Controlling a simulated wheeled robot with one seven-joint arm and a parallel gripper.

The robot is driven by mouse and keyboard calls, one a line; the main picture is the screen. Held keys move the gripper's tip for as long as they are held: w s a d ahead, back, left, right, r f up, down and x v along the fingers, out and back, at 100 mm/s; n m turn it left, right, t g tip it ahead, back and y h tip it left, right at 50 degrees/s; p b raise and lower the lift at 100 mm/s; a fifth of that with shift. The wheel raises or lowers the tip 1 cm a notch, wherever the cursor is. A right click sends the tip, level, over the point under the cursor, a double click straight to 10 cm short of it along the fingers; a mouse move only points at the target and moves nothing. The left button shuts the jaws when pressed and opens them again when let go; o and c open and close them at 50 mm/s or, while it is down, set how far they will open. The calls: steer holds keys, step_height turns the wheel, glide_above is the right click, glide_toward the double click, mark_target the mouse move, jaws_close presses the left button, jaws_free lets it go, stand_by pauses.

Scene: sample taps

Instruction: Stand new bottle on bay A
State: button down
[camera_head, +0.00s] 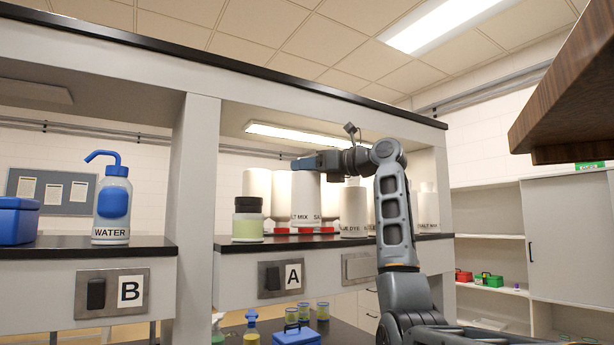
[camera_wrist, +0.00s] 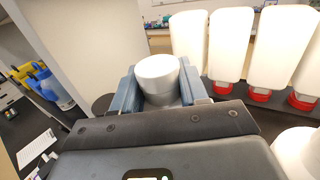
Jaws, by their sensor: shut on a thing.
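A white bottle with a SALT MIX label (camera_head: 306,203) hangs upright below my gripper (camera_head: 306,164) in the bay marked A. In the wrist view, the two blue jaws of my gripper (camera_wrist: 160,88) close on the top of this white bottle (camera_wrist: 159,67). Its base is hidden in the wrist view, and I cannot tell if it touches the shelf. Bay A has a black shelf top (camera_head: 262,243) with the A sign (camera_head: 293,276) and a dark switch on its front.
Behind the held bottle stand several white bottles (camera_head: 257,184) on red caps (camera_wrist: 260,95). A black-lidded jar of pale green contents (camera_head: 248,228) is to its left; a white labelled bottle (camera_head: 353,210) is close on its right. A post (camera_head: 197,190) separates bay B and its WATER bottle (camera_head: 112,212).

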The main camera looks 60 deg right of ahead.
steer(key=shift+f, duration=1.3)
steer(key=c, duration=0.6)
jaws_free()
steer(key=shift+f, duration=0.15)
steer(key=s, duration=0.4)
steer(key=s+b, duration=0.1)
steer(key=s, duration=0.3)
steer(key=s+b, duration=0.1)
steer(key=s, duration=0.3)
steer(key=shift+a, duration=0.25)
